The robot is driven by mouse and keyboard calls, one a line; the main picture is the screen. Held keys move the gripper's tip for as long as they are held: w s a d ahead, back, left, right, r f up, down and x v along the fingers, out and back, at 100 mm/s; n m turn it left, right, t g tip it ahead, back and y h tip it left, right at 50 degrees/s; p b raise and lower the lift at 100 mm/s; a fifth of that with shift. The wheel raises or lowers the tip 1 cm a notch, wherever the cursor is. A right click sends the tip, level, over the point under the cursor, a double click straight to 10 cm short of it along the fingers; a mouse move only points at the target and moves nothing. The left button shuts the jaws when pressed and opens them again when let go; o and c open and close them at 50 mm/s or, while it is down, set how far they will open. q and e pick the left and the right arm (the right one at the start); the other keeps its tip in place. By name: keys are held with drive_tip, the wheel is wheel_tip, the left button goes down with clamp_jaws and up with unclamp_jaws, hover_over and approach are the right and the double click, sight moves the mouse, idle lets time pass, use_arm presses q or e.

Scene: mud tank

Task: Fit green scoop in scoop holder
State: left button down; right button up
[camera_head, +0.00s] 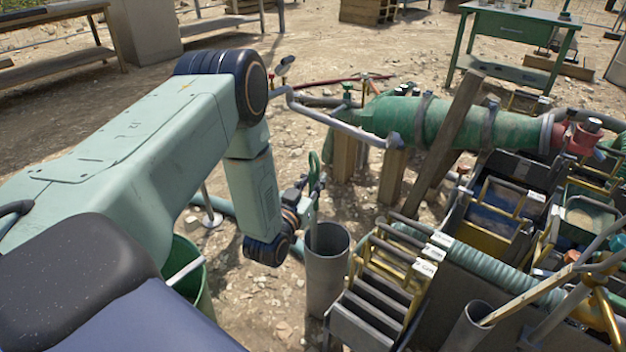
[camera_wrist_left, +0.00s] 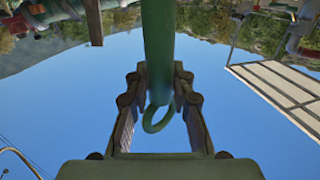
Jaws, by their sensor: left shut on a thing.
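My left gripper (camera_head: 309,197) is shut on the green scoop, with the scoop's green ring handle (camera_head: 314,167) standing up above the fingers. In the left wrist view the green shaft (camera_wrist_left: 157,45) runs between the fingertips (camera_wrist_left: 159,88) and ends in the ring (camera_wrist_left: 157,119). Right below the gripper in the head view stands an upright grey tube (camera_head: 327,268), open at the top, which looks like the scoop holder. The scoop's lower part runs down toward the tube mouth; I cannot tell whether it is inside. My right gripper is not in view.
A grey slotted rack (camera_head: 372,315) stands just right of the tube. A green bucket (camera_head: 195,285) is to its left. A green tank (camera_head: 455,122) with pipes lies behind on wooden posts. Crowded trays (camera_head: 495,215) fill the right side.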

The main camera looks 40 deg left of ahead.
use_arm(q)
drive_tip(key=shift+f, duration=0.1)
drive_tip(key=c, duration=1.1)
unclamp_jaws()
drive_tip(key=shift+s, duration=0.1)
drive_tip(key=s, duration=0.4)
drive_tip(key=s+d, duration=0.1)
drive_tip(key=s, duration=0.2)
drive_tip(key=s+d, duration=0.1)
drive_tip(key=s, duration=0.3)
drive_tip(key=shift+s+d, duration=0.1)
drive_tip(key=shift+s, duration=0.25)
